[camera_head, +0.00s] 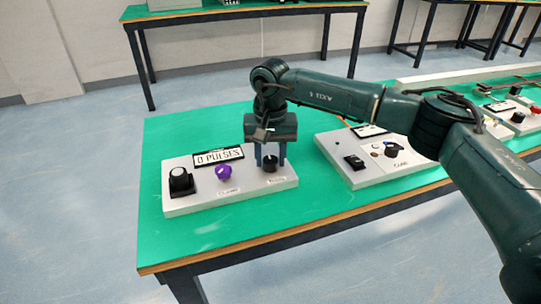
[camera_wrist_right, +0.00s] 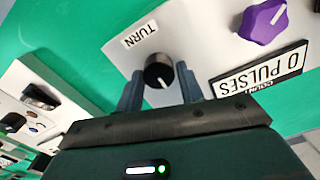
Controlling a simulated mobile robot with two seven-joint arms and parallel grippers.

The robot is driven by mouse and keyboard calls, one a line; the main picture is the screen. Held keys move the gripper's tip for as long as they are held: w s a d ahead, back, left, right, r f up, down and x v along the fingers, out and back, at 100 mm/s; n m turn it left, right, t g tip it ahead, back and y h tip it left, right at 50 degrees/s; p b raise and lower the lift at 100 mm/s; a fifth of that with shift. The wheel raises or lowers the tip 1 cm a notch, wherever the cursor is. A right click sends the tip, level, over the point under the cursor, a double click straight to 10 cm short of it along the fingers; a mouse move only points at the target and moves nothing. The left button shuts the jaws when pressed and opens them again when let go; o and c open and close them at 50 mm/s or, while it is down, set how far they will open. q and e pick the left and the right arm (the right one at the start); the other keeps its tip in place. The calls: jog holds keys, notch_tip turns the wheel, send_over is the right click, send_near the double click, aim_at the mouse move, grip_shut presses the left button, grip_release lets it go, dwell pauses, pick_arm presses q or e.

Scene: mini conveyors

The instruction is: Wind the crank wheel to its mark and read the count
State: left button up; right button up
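A light grey panel (camera_head: 215,203) lies on the green table. Its display (camera_head: 218,156) reads "0 PULSES", and it also shows upside down in the wrist view (camera_wrist_right: 262,72). A small black knob (camera_head: 269,165), labelled TURN in the wrist view, sits at the panel's right end; there it shows a white pointer line (camera_wrist_right: 157,70). My right gripper (camera_head: 271,155) points down over this knob. In the wrist view its two fingers (camera_wrist_right: 160,82) stand apart on either side of the knob, with small gaps showing. My left gripper is out of view. I cannot make out a target mark.
A purple knob (camera_head: 223,171) and a black round control on a square base (camera_head: 181,181) are on the same panel. A second grey panel (camera_head: 368,175) with black controls stands to the right. Bare green table (camera_head: 160,240) lies in front and left.

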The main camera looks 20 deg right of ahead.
aim_at(270, 158)
jog(key=o, duration=0.3)
notch_tip(270, 158, up, 13)
jog(key=p, duration=0.1)
dwell(0.4)
